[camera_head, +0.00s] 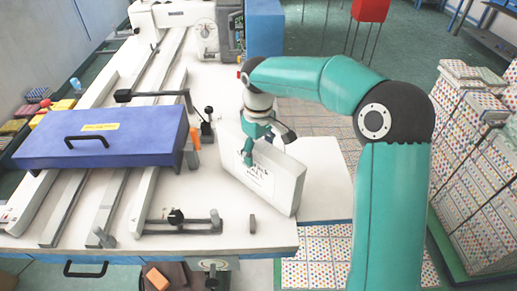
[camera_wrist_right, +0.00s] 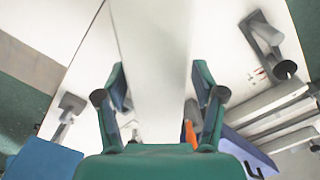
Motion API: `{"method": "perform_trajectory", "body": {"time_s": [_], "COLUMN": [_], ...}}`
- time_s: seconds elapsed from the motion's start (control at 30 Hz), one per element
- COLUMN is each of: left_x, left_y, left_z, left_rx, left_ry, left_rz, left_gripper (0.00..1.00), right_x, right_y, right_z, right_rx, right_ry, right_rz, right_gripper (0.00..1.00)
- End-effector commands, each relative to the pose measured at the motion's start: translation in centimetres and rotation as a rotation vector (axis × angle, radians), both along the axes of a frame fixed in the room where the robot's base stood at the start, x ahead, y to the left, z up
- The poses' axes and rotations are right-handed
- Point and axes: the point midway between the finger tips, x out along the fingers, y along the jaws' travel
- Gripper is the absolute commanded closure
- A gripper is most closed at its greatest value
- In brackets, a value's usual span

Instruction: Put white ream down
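The white ream (camera_head: 270,178) is a thick white block with dark print on its broad face. It stands on its long narrow edge, slanted across the right part of the white machine table. I cannot tell whether its lower edge touches the table. My right gripper (camera_head: 262,147) reaches it from above, with its fingers on either side of the upper edge. My left gripper is not in view.
The white table (camera_head: 235,228) has bare room in front of the ream. A blue cover (camera_head: 100,135) with a black handle lies to the left, over metal rails. Stacks of dotted reams (camera_head: 475,150) stand at the right. A red stool (camera_head: 370,11) is at the back.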

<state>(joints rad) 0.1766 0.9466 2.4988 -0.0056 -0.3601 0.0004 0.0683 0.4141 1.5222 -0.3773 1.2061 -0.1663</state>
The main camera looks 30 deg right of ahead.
Motion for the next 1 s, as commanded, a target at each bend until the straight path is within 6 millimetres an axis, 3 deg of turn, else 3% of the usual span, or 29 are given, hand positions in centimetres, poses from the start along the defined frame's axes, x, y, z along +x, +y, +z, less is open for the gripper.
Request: {"method": "perform_trajectory", "body": {"time_s": [0.3,0.47,1.0], "left_x": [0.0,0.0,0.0], "left_y": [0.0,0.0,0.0], "left_z": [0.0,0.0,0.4], "left_rx": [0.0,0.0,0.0], "left_ry": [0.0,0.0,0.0], "left_rz": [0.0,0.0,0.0], "left_gripper": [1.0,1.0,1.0], "right_x": [0.1,0.1,0.2], "right_y": [0.0,0.1,0.1], "right_z": [0.2,1.4,11.0], "right_rx": [0.0,0.0,0.0], "right_ry": [-0.002,-0.004,-0.005], "right_rz": [0.0,0.001,0.001], "right_gripper": [0.29,0.29,0.29]}}
